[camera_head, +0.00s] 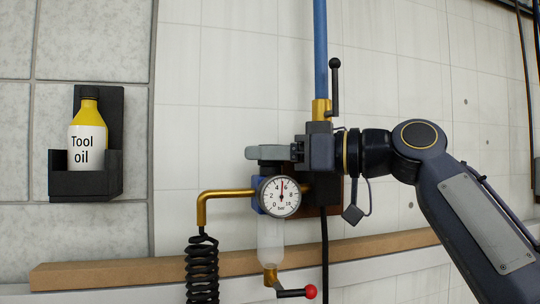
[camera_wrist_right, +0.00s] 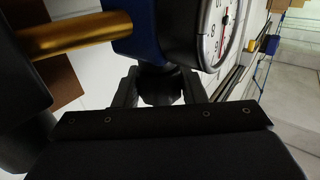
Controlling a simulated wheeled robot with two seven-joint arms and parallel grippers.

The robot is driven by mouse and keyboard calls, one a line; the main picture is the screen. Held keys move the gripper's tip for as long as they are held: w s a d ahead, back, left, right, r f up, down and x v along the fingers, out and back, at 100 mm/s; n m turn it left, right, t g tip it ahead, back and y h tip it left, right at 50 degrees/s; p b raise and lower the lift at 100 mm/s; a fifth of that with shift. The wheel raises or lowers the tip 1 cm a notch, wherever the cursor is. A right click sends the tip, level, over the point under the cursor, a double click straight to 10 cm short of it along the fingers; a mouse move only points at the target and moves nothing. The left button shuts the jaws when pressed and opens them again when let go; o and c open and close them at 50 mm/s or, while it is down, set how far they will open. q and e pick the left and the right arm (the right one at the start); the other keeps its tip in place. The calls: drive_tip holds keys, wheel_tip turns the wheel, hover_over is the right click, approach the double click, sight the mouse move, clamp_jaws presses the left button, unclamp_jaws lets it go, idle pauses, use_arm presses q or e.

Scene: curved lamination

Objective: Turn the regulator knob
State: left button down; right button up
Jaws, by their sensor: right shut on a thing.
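The regulator is wall-mounted, with a blue body (camera_wrist_right: 135,45), a round white pressure gauge (camera_head: 281,196) and a clear bowl (camera_head: 271,240) below. The gauge needle points almost straight up, near 6. The dark regulator knob (camera_wrist_right: 160,86) shows between the fingers in the wrist view. My right gripper (camera_head: 277,153) comes in from the right above the gauge and is shut on the knob, which its fingers largely hide in the head view. My left gripper is not in view.
A blue pipe (camera_head: 320,45) with a black-handled valve (camera_head: 335,90) stands just above my right gripper. A brass elbow pipe (camera_head: 222,193) and coiled black hose (camera_head: 202,270) are at left. A red-tipped lever (camera_head: 309,292) sits below. An oil bottle (camera_head: 87,135) stands in a wall holder.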

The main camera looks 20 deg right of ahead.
drive_tip(key=shift+n+g+y, duration=0.5)
drive_tip(key=shift+n+g, duration=0.1)
drive_tip(key=shift+g, duration=0.2)
drive_tip(key=o, duration=1)
drive_tip(key=shift+c, duration=0.2)
drive_tip(key=b+v, duration=0.1)
drive_tip(key=v, duration=0.7)
drive_tip(key=shift+w, duration=0.15)
